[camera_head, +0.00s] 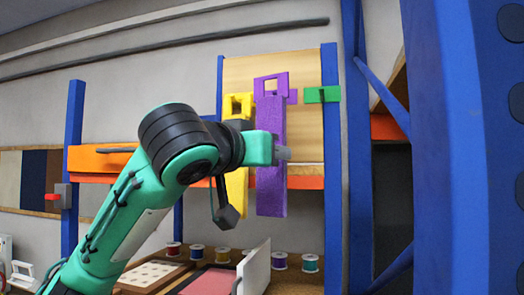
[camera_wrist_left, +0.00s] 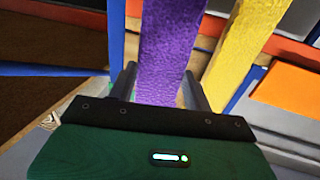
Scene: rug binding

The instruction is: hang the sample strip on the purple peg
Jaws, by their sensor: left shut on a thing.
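The sample strip is a long purple band (camera_head: 271,190) with a square purple loop (camera_head: 271,86) at its top, hanging upright before the wooden board. My left gripper (camera_head: 284,153) is shut on the strip around its middle. In the left wrist view the purple strip (camera_wrist_left: 168,50) passes between the two fingers (camera_wrist_left: 161,90). A purple piece (camera_head: 292,96), which looks like the purple peg, shows just right of the loop. I cannot tell whether the peg passes through the loop. My right gripper is not in view.
A yellow strip (camera_head: 237,190) hangs close on the left, partly behind my arm. A green peg (camera_head: 322,94) is on the board's (camera_head: 305,70) right side. A blue post (camera_head: 357,150) stands to the right. Several thread spools (camera_head: 280,260) stand on the bench below.

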